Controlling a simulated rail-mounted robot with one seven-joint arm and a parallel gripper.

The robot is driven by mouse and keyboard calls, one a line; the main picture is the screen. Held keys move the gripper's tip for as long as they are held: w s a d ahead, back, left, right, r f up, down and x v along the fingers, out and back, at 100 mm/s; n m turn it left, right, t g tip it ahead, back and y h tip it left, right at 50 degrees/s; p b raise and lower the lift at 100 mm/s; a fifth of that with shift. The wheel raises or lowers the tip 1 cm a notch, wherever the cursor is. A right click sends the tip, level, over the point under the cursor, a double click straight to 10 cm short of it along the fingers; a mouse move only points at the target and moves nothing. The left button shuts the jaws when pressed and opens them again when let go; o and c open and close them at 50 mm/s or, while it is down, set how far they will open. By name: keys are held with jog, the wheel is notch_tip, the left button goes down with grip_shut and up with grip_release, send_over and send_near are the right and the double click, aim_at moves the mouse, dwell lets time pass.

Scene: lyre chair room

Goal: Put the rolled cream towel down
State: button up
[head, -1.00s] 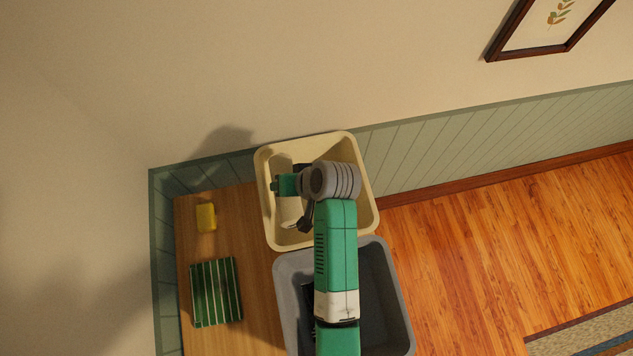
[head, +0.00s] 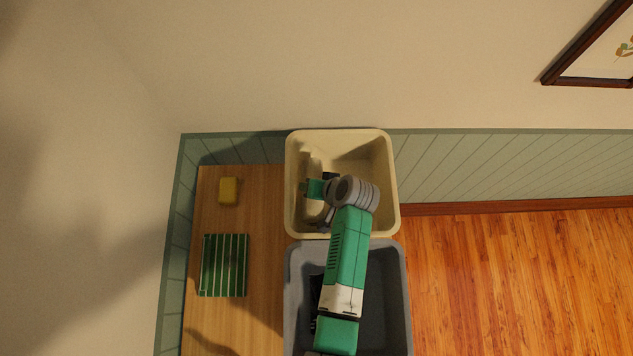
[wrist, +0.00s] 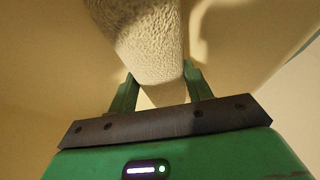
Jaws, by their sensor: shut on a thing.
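The rolled cream towel (wrist: 145,40) is a thick, rough-textured roll between the two green fingers of my gripper (wrist: 160,76) in the wrist view. My gripper is shut on it. In the head view my gripper (head: 316,189) is over the left part of the cream bin (head: 391,185). A pale end of the towel (head: 311,158) seems to show above the gripper there, hard to tell from the bin's similar colour. My wrist hides part of the bin's inside. I cannot tell whether the towel touches the bin floor.
A grey bin (head: 401,290) stands directly in front of the cream bin, partly under my arm. A wooden surface (head: 265,220) to the left holds a yellow block (head: 228,190) and a green striped item (head: 223,265). A panelled wall (head: 470,165) is close behind; open floor lies right.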

jog(key=shift+w+f+b, duration=0.1)
jog(key=shift+f+b, duration=0.4)
jog(key=shift+f, duration=0.1)
jog(key=o, duration=0.7)
jog(key=shift+o, duration=0.6)
jog(key=shift+f, duration=0.15)
jog(key=p+v, duration=0.2)
jog(key=v, duration=1.1)
jog(key=shift+a+r, duration=0.2)
jog(key=shift+r, duration=0.2)
jog(key=shift+w, duration=0.15)
